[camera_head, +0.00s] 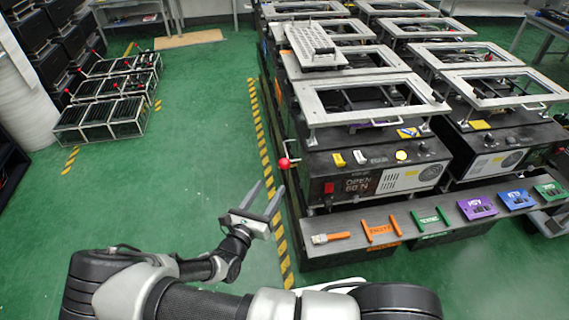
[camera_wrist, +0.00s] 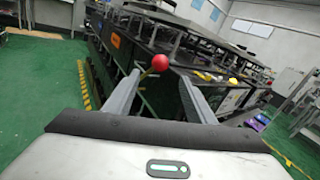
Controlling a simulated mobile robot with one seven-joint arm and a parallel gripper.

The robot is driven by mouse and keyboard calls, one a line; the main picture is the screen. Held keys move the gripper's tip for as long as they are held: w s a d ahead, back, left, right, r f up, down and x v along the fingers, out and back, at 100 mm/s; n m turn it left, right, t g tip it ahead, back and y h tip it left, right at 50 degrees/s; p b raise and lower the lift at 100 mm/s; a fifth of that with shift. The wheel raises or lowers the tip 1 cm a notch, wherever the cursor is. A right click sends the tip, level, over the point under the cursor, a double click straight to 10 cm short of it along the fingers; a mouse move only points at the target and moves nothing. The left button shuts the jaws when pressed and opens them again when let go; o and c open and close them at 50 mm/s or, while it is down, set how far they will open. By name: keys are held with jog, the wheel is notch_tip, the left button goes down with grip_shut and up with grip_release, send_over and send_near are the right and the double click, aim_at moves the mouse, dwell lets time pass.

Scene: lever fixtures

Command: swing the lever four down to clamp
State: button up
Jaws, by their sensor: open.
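A lever with a red ball knob (camera_head: 284,163) sticks out from the left side of the nearest black fixture box (camera_head: 370,165). The red ball knob (camera_wrist: 160,62) also shows in the wrist view, ahead of my fingertips and between them. My gripper (camera_head: 263,196) is open and empty, a little below and to the left of the knob in the head view. Its two fingers (camera_wrist: 157,85) point toward the fixture, apart from the knob as far as I can see. The lever's shaft is thin and its pivot is hard to make out. No number marking the lever is readable.
A grey shelf (camera_head: 345,222) at the fixture's front holds orange, green, purple and blue tools and blocks. More fixtures with metal frames (camera_head: 365,95) stand behind and to the right. The green floor (camera_head: 190,170) at the left is clear up to wire racks (camera_head: 105,120).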

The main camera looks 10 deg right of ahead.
aim_at(282, 168)
jog(key=x, duration=1.2)
jog(key=shift+w+d, duration=0.2)
jog(key=shift+w, duration=0.15)
grip_shut()
